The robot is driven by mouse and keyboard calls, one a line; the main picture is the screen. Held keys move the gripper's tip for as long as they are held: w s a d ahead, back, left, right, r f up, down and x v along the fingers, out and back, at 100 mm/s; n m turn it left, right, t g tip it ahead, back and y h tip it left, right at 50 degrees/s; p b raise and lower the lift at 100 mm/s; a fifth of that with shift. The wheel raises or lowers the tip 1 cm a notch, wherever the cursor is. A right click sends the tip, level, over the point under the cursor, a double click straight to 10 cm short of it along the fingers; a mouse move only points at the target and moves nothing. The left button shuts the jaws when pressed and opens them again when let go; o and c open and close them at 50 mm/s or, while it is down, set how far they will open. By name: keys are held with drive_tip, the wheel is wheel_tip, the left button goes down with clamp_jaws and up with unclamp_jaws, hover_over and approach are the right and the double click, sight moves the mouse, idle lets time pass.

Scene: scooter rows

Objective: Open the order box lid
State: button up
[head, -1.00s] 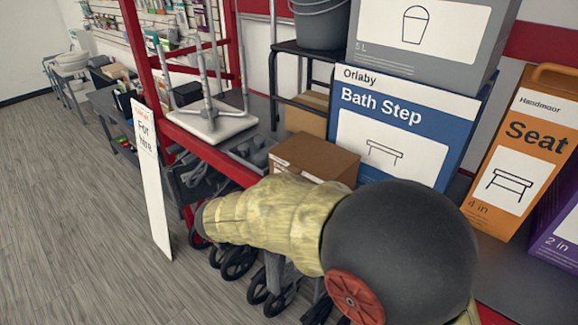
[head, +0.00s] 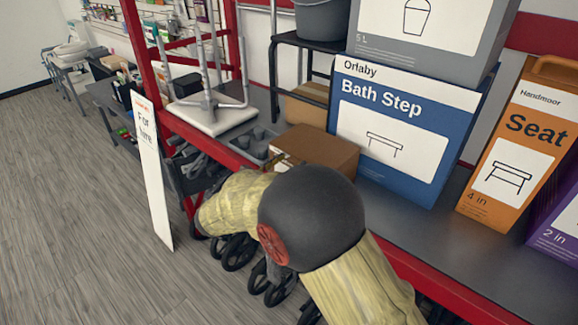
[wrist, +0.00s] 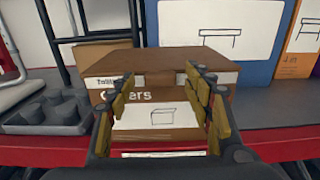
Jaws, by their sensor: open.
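The order box is a brown carton (head: 322,147) on the shelf, left of the blue Bath Step box. It also shows in the wrist view (wrist: 186,134), with a partly hidden "Orders" label on its front. Its flat brown lid (wrist: 160,62) lies closed on top. My gripper (wrist: 158,84) is open and empty, with its two yellow-padded fingers spread in front of the box near the lid's front edge. I cannot tell whether they touch it.
The blue Bath Step box (head: 405,130) stands close on the right, with the orange Seat box (head: 512,150) beyond it. A grey moulded tray (wrist: 44,116) lies left of the box. An upturned stool (head: 212,110) and a white sign (head: 152,170) stand farther left.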

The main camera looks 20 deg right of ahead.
drive_tip(key=shift+w+d, duration=0.15)
drive_tip(key=shift+d, duration=0.05)
drive_tip(key=shift+c, duration=0.6)
drive_tip(key=c, duration=1.1)
clamp_jaws()
